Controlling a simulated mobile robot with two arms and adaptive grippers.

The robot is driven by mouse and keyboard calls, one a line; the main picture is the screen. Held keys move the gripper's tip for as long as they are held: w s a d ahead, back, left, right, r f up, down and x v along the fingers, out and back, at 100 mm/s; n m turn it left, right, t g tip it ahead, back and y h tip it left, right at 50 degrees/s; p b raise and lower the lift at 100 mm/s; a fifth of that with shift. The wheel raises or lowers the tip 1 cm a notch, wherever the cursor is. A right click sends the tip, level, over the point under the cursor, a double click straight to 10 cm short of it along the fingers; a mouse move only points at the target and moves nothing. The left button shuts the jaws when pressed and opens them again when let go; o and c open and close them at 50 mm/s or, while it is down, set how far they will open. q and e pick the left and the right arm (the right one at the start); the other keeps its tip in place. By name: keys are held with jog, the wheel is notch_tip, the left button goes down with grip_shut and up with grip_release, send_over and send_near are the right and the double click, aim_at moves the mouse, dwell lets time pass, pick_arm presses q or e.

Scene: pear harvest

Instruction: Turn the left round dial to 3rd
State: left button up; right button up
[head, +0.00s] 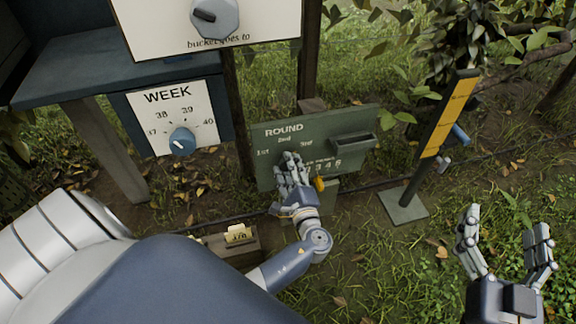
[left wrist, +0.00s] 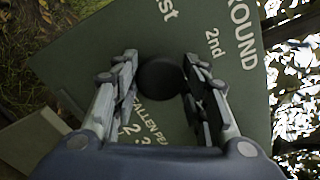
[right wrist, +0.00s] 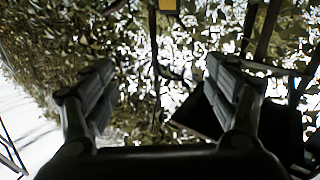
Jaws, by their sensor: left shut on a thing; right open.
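The green ROUND board (head: 350,130) stands in the middle of the head view, with the marks 1st, 2nd and 3rd around its dial. My left gripper (head: 288,165) is at the board and hides the dial there. In the left wrist view the dark round dial (left wrist: 160,77) sits between the two fingers of my left gripper (left wrist: 162,88), which is shut on it. The dial's pointer cannot be made out. My right gripper (head: 505,235) is open and empty, low at the right of the head view. Its spread fingers also show in the right wrist view (right wrist: 165,95).
A WEEK panel (head: 165,105) with a blue knob (head: 182,141) is to the left. Above is a white panel (head: 150,30) with a grey dial (head: 214,17). A yellow sign post (head: 447,112) stands to the right. A small box (head: 235,245) is below the board.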

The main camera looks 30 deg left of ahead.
jog(key=shift+f, duration=0.45)
pick_arm(q)
jog(key=o, duration=1)
jog(key=shift+o, duration=0.2)
jog(key=shift+d, duration=0.1)
jog(key=v, duration=1.2)
